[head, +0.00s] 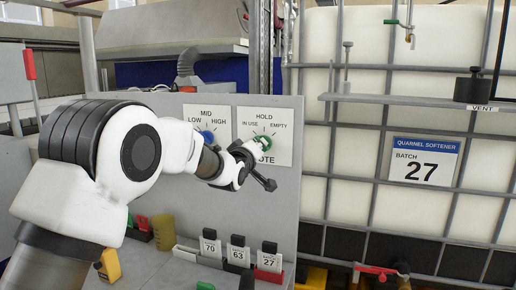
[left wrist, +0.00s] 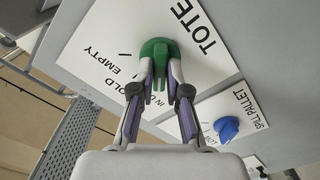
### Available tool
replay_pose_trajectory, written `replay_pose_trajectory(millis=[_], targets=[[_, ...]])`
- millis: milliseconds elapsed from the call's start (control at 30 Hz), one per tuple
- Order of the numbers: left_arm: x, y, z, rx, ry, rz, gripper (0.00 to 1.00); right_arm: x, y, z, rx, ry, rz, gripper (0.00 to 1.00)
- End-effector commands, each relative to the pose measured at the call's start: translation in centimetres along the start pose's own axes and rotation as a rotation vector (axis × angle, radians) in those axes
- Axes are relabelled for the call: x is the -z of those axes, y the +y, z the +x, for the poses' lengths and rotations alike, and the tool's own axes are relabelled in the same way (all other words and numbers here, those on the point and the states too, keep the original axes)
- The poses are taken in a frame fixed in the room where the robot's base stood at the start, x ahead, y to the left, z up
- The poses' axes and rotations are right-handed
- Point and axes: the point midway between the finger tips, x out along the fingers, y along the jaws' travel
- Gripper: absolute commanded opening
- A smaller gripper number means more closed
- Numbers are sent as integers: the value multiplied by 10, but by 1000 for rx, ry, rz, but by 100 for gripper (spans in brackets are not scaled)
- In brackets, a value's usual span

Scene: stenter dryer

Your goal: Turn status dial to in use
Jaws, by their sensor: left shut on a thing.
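The status dial is a green knob (head: 262,141) on a white plate (head: 283,154) marked HOLD, IN USE, EMPTY and TOTE, on the grey panel. In the left wrist view the green knob (left wrist: 155,50) sits between the fingertips of my left gripper (left wrist: 161,76), which is shut on it. In the head view my left gripper (head: 256,156) reaches the knob from the lower left and covers part of it and of the TOTE label. My right gripper is not in view.
A blue dial (head: 207,136) on a LOW, MID, HIGH plate is just left; it also shows in the left wrist view (left wrist: 227,129) near SPILL PALLET. Numbered tags (head: 238,254) stand below. A caged white tank (head: 360,200) with a batch 27 sign (head: 425,160) is at right.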

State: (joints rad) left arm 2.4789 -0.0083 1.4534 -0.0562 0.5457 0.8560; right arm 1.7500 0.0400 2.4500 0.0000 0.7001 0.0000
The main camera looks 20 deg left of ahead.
Motion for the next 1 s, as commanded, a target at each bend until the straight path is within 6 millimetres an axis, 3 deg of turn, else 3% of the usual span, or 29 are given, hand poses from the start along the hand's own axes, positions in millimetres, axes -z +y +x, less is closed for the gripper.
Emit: replay_pose_trajectory(millis=[133, 167, 200, 500, 633, 1000], targets=[[0, 1, 0, -1, 1, -1, 0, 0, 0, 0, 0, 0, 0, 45], [0, 1, 0, -1, 1, -1, 25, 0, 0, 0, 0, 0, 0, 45], [0, 1, 0, -1, 1, 0, 39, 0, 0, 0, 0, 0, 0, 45], [0, 0, -1, -1, 1, 1, 40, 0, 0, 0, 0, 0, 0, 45], [0, 0, -11, 1, -1, 1, 40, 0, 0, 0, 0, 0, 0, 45], [-1, 0, -98, 1, -1, 1, 40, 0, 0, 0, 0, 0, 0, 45]])
